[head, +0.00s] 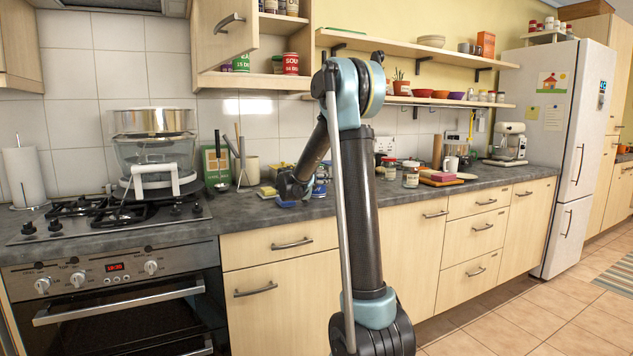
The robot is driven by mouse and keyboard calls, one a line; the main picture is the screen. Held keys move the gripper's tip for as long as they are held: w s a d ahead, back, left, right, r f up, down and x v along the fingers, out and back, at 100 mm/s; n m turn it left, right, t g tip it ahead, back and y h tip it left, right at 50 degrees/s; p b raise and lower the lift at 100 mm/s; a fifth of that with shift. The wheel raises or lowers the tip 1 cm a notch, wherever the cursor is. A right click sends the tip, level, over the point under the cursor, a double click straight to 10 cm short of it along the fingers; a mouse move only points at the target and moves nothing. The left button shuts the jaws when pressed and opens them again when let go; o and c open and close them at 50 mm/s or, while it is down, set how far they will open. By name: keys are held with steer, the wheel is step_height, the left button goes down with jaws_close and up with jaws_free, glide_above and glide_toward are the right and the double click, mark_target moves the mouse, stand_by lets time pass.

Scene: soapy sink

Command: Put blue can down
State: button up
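My gripper (288,199) is low over the dark counter, right of the stove, with its fingers pointing down. Something blue (319,188) shows just right of the gripper, partly behind my arm; it may be the blue can. A further patch of blue shows low at the fingertips, at counter height. It is too small to tell whether this is the can, another object or part of the gripper. I cannot tell whether the fingers are open or closed on anything.
The counter (450,190) runs behind my arm. A yellow sponge (267,192) lies left of the gripper. A utensil holder (248,171) and a green book (216,166) stand farther left. Jars (411,175) stand right of my arm. The cabinet door (225,33) above is open.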

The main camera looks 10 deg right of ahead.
steer(key=shift+o, duration=1.4)
steer(key=shift+r, duration=0.1)
steer(key=v, duration=1.2)
steer(key=s+d+f+n+g+y, duration=0.15)
steer(key=s+d+f+g, duration=0.35)
steer(key=s, duration=0.7)
steer(key=s+d+f+n+g+y, duration=0.15)
steer(key=s+d+f, duration=0.35)
steer(key=s+d, duration=0.5)
steer(key=s+a+f+n+g+y, duration=0.1)
steer(key=s+a+f+y, duration=0.1)
steer(key=s+f, duration=0.3)
steer(key=s+a+f+n+g+y, duration=0.2)
steer(key=s+a+f, duration=0.1)
steer(key=s, duration=0.8)
steer(key=s+a+f+n+g+y, duration=0.1)
steer(key=s+a+f+y, duration=0.1)
steer(key=s+f, duration=0.4)
steer(key=s+a, duration=0.1)
steer(key=s, duration=0.2)
steer(key=shift+a+f+y, duration=0.25)
steer(key=shift+f+y, duration=0.05)
steer(key=shift+f, duration=0.05)
